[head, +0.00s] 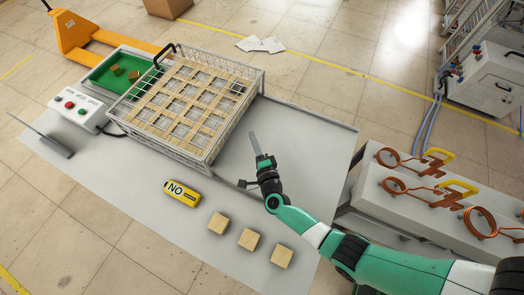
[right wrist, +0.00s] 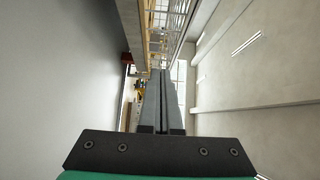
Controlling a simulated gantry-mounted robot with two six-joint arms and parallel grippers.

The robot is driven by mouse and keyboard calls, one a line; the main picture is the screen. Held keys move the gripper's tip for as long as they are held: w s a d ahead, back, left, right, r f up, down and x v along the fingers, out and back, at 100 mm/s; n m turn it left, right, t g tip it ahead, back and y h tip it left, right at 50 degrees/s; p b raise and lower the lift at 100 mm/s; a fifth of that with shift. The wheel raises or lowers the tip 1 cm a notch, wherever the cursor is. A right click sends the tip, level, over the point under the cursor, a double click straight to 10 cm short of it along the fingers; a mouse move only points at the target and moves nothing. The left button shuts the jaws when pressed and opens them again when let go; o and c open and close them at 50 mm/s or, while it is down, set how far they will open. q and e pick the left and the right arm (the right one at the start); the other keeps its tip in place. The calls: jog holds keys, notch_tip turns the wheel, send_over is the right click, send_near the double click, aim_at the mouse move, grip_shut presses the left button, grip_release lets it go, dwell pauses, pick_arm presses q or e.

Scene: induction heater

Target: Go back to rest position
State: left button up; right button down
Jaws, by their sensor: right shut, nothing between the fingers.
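My right gripper (head: 254,140) is over the bare grey table (head: 295,130), to the right of the wire basket. Its fingers lie together with nothing between them; the same closed fingers (right wrist: 162,100) show in the right wrist view. The right arm comes in from the lower right of the head view. My left gripper does not show in either view.
A wire basket (head: 180,152) with a wooden grid stands on the table. A yellow "NO" block (head: 182,193) and wooden blocks (head: 248,239) lie in front. A button box (head: 77,112) and green tray (head: 105,82) are left. Copper coils (head: 405,190) stand right.

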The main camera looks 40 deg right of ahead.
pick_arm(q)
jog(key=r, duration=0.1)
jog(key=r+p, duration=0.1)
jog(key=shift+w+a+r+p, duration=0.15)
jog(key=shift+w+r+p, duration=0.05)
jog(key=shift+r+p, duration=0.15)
pick_arm(e)
jog(key=v, duration=0.7)
jog(key=shift+a, duration=0.2)
jog(key=shift+w+r, duration=0.15)
